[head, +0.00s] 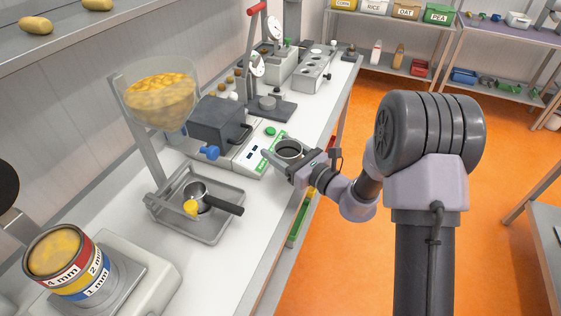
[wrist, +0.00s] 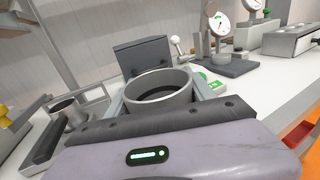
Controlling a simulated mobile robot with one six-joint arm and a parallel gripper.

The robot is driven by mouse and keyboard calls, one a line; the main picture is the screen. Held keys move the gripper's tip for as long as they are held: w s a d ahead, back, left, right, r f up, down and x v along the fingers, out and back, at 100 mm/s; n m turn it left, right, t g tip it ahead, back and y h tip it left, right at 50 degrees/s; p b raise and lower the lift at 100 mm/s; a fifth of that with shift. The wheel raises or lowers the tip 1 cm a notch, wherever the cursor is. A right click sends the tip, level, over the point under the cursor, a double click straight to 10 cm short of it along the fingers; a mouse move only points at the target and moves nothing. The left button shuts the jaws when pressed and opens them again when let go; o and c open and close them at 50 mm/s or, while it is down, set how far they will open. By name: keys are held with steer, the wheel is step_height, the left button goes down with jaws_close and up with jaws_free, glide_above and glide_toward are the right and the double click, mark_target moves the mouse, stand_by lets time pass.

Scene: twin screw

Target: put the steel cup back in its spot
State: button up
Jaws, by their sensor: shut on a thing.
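The steel cup (head: 289,146) is a short open cylinder with a dark inside. In the head view it sits between the fingers of my gripper (head: 281,152), over the bench's right side. In the wrist view the cup (wrist: 158,86) stands upright between the fingers, its rim showing. My gripper is shut on it. The cup's underside is hidden, so I cannot tell whether it touches the bench. I cannot tell which place is its spot.
A grey machine (head: 217,119) with a control panel (head: 256,150) stands just left of the cup. A tray (head: 211,231) holds a dark-handled scoop (head: 222,202). Bare bench (head: 242,255) lies in front.

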step_height(320, 180, down, 4)
steer(key=shift+r+b, duration=0.1)
steer(key=shift+b, duration=0.8)
steer(key=shift+s+r, duration=0.1)
steer(key=shift+r, duration=0.05)
steer(key=o, duration=1.5)
steer(key=shift+o, duration=0.2)
